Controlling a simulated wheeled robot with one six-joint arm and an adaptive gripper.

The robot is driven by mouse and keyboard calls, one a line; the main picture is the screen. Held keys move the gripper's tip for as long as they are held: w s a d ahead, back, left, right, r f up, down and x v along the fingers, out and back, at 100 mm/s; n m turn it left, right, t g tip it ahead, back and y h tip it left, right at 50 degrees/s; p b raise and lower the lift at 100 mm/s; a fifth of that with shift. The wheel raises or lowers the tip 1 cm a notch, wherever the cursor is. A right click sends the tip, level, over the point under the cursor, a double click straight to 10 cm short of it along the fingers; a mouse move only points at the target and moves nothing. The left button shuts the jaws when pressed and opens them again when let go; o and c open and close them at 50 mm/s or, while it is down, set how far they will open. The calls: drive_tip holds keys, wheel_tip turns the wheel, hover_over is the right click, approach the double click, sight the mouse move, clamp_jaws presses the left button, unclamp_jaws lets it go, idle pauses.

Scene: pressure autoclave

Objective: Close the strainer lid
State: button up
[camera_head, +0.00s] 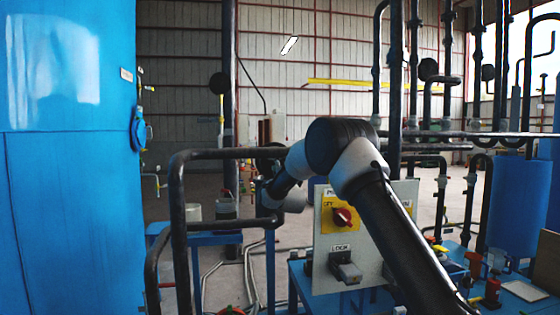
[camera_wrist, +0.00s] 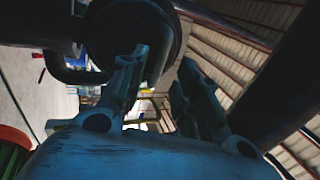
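My gripper (camera_wrist: 161,64) is open in the wrist view, its two fingers apart with background showing between them. A dark round body (camera_wrist: 112,32) with a pipe joined to it is just beyond the left finger; it may be the strainer or its lid, but I cannot tell whether it is touched. In the head view, a dark round end (camera_head: 270,155) on the black pipe is partly behind my arm; it may belong to the strainer. My fingers are not clear there, and the lid's position cannot be made out.
A black pipe frame (camera_head: 177,215) stands left of my arm. A panel with a red knob (camera_head: 343,216) and a LOCK switch (camera_head: 345,268) is close behind my arm. A large blue vessel (camera_head: 70,190) fills the left side. Open floor (camera_head: 300,165) lies behind.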

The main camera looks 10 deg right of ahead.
drive_tip(key=x, duration=0.5)
drive_tip(key=shift+s, duration=0.1)
drive_tip(key=shift+c, duration=0.5)
clamp_jaws()
